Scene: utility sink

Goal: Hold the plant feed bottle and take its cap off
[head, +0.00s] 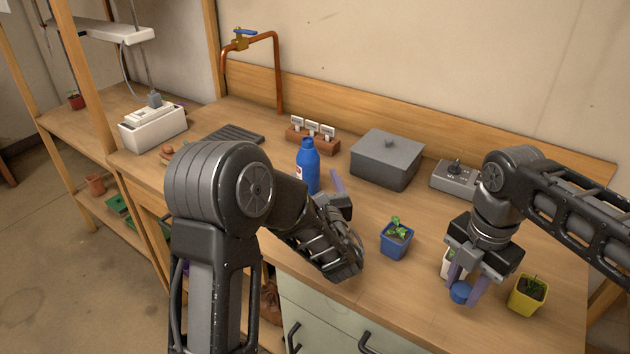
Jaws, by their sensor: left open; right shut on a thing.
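The plant feed bottle (308,162) is blue with a pale label low on its side. It stands upright on the bench left of centre; its narrow top is blue, and I cannot tell whether a cap sits on it. My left gripper (330,186) is open at the bottle's lower right. One finger shows just right of the bottle, apart from it in the picture; the other finger is hidden.
A blue pot with a seedling (396,242) stands between the grippers. A yellow pot (527,296) stands right of the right gripper, and a white object (446,264) is partly hidden behind it. A grey box (386,160), control box (456,179) and label rack (312,138) stand behind.

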